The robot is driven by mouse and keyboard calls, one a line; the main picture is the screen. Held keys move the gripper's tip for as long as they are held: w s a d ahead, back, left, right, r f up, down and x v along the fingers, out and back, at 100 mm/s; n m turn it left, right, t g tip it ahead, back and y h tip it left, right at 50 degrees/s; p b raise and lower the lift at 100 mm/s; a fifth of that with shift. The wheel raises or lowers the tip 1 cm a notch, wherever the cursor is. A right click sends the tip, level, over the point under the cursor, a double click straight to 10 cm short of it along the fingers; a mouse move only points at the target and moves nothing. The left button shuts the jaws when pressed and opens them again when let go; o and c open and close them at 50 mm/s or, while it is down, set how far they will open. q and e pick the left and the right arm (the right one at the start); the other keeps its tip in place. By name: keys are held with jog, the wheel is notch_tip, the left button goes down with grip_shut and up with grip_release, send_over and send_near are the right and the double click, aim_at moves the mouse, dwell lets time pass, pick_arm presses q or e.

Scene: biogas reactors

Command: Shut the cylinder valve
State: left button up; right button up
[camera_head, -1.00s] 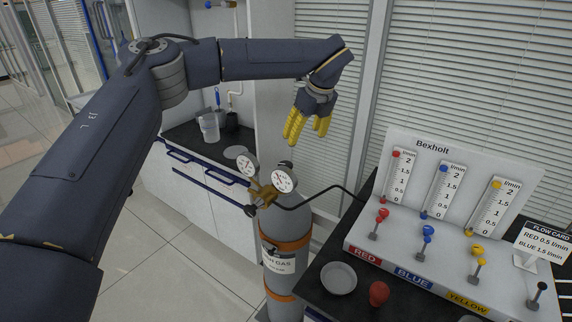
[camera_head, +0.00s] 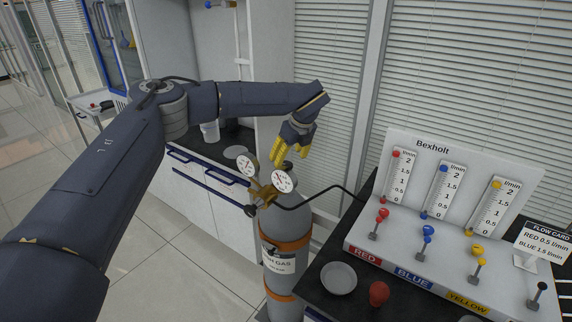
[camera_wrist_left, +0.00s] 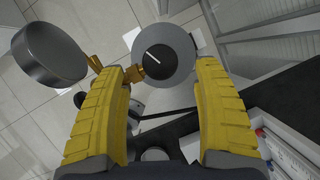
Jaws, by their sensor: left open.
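The grey gas cylinder (camera_head: 287,222) stands upright with orange straps around it. Its dark round valve knob (camera_wrist_left: 163,56), with a white line across its top, shows from above in the left wrist view. In the head view the knob is mostly hidden behind my yellow fingers. My left gripper (camera_head: 290,159) is just above the cylinder's top. In the wrist view the fingers of the left gripper (camera_wrist_left: 164,72) are spread apart with the knob between and beyond their tips, and nothing is held. My right gripper is not in view.
Two round gauges (camera_head: 284,181) on a brass regulator (camera_head: 262,193) sit close beside the valve. A black hose (camera_head: 325,192) runs right towards the Bexholt flow panel (camera_head: 440,175). A grey dish (camera_head: 339,278) and red knob-like object (camera_head: 379,293) lie on the dark bench.

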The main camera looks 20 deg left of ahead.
aim_at(286, 164)
pick_arm(q)
jog(key=shift+x, duration=2.15)
jog(key=c, duration=1.3)
